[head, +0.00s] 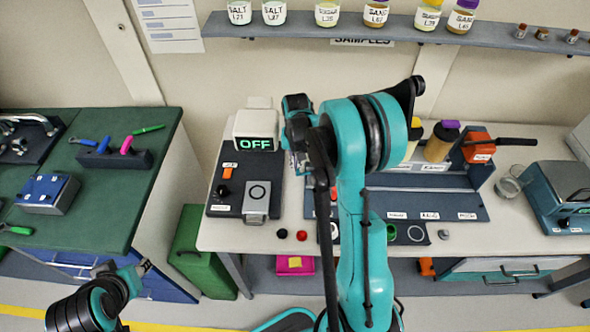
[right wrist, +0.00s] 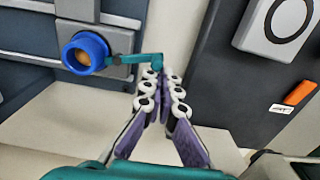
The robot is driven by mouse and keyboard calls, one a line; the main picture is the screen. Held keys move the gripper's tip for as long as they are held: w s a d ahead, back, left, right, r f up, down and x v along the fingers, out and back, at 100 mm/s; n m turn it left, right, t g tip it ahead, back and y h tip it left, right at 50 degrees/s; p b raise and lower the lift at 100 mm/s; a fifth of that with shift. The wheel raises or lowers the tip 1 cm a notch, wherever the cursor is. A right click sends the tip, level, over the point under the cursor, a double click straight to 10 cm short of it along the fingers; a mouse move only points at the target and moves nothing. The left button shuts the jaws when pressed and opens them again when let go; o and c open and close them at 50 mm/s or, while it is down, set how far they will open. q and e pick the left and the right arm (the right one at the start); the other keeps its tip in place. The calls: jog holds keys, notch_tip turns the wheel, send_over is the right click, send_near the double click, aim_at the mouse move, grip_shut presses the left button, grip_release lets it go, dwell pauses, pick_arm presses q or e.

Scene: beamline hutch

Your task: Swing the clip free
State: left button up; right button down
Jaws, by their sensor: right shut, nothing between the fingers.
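The clip (right wrist: 130,58) is a thin teal arm with a small bent end, in the right wrist view. It runs right from a dark pivot beside a blue ring (right wrist: 84,53) with an orange-brown centre. My right gripper (right wrist: 163,80) is shut and empty, its fingertips right at the clip's bent end. I cannot tell whether they touch. In the head view my right gripper (head: 302,162) is over the bench, left of my arm, which hides the clip. My left gripper (head: 138,268) is low at the left, small and unclear.
A panel with a grey button plate (head: 257,200) stands left of my right gripper, under a box reading OFF (head: 255,135). A dark rack (head: 440,205) lies to the right. A shelf (head: 400,30) with jars hangs above. A green-topped bench (head: 90,190) is at the left.

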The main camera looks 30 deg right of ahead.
jog(key=shift+s+a, duration=0.35)
jog(key=shift+s, duration=0.35)
jog(key=shift+s+a, duration=0.15)
jog(key=shift+s, duration=0.45)
